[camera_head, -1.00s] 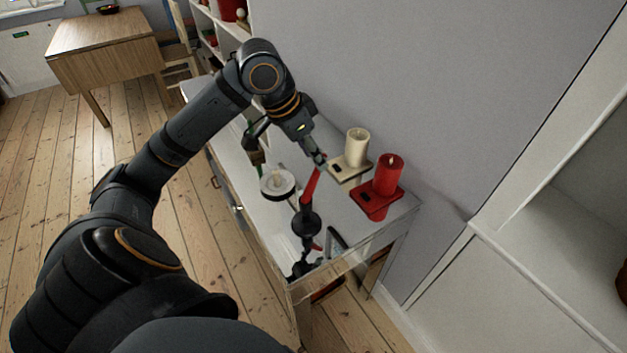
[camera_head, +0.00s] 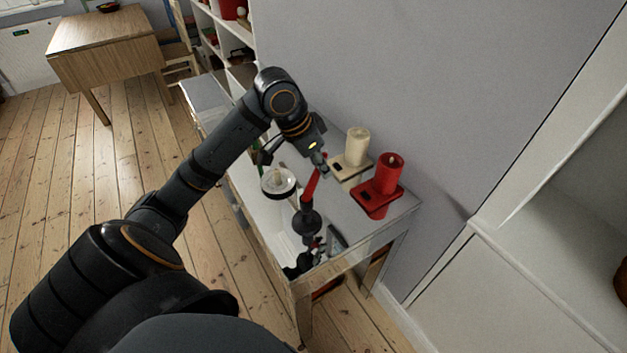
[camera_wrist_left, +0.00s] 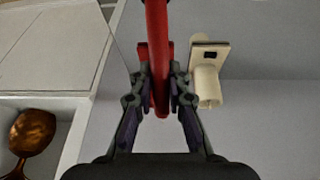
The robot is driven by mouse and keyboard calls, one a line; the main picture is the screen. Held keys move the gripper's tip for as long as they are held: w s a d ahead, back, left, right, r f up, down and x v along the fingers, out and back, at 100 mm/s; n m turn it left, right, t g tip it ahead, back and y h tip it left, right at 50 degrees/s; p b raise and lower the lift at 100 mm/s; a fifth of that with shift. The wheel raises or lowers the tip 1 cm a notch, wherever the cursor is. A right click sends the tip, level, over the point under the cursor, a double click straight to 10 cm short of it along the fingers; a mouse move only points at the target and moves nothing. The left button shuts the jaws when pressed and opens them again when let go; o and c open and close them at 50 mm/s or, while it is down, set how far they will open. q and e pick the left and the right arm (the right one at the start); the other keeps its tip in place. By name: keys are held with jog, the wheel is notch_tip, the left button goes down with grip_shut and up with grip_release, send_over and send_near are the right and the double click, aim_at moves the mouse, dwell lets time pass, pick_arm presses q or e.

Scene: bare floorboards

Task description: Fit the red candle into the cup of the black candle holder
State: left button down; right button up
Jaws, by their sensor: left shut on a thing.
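The slim red candle (camera_head: 311,184) stands slightly tilted in the head view, its lower end at the cup of the black candle holder (camera_head: 308,222). I cannot tell whether the end is inside the cup or just above it. The holder stands on a mirror-like tabletop, which reflects it. My left gripper (camera_head: 320,170) is shut on the upper part of this candle. In the left wrist view the candle (camera_wrist_left: 157,30) runs between the fingertips of the left gripper (camera_wrist_left: 160,85); the holder cannot be made out there. My right gripper is not in view.
The glossy table (camera_head: 352,246) stands against a grey wall. A thick red candle (camera_head: 388,172) on a red holder and a cream candle (camera_head: 357,146) on a beige holder stand behind at right. A round white candle dish (camera_head: 278,183) sits left of the black holder.

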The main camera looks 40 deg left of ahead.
aim_at(326, 153)
pick_arm(q)
notch_tip(326, 153, up, 6)
jog(key=shift+f+p, duration=0.2)
jog(key=shift+p, duration=0.3)
notch_tip(326, 153, up, 4)
jog(key=shift+f+p, duration=0.15)
jog(key=shift+p, duration=1.05)
jog(key=shift+r+p, duration=0.45)
jog(key=shift+p, duration=0.05)
jog(key=shift+f, duration=0.15)
